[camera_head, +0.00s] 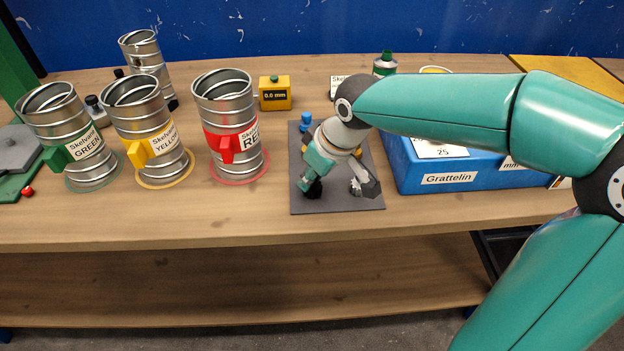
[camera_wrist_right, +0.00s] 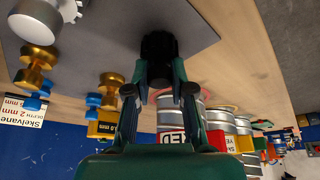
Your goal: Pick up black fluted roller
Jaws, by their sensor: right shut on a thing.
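The black fluted roller (camera_head: 313,190) is at the front left of the dark grey mat (camera_head: 335,204) in the head view. In the right wrist view the roller (camera_wrist_right: 158,46) is dark and stands between the fingertips. My right gripper (camera_head: 312,178) reaches down over the mat and is shut on the roller; it also shows in the right wrist view (camera_wrist_right: 160,75). I cannot tell whether the roller still touches the mat. My left gripper is not in view.
A silver fluted piece (camera_head: 357,187) lies to the right on the mat, with gold (camera_wrist_right: 38,62) and blue rollers (camera_head: 306,120) behind. Spiral duct cans, including the red-labelled one (camera_head: 228,115), stand left. A blue box (camera_head: 440,182) borders the mat's right. The table front is clear.

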